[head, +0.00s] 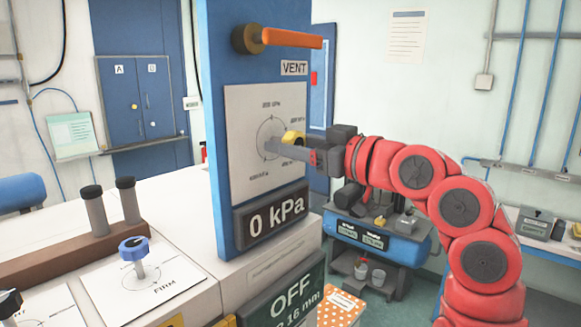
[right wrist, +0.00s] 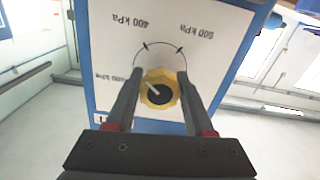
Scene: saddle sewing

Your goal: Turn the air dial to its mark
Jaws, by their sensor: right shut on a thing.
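The air dial is a yellow faceted knob with a dark centre and a pale pointer (right wrist: 165,95), on a white scale card (head: 240,125) fixed to an upright blue panel (head: 222,60). In the right wrist view the pointer slants up and left, toward a partly hidden kPa label. The 400 kPa and 600 kPa labels show beyond the knob. My right gripper (right wrist: 160,76) has a finger on each side of the knob and is shut on it. In the head view the gripper (head: 277,146) reaches the card from the right and partly covers the dial (head: 293,138). My left gripper is out of view.
Below the card a display (head: 272,218) reads 0 kPa. An orange lever (head: 290,38) sticks out above, beside a VENT label (head: 294,68). A blue knob (head: 133,246) stands on the FIRM card at lower left. An OFF sign (head: 290,292) is below the panel.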

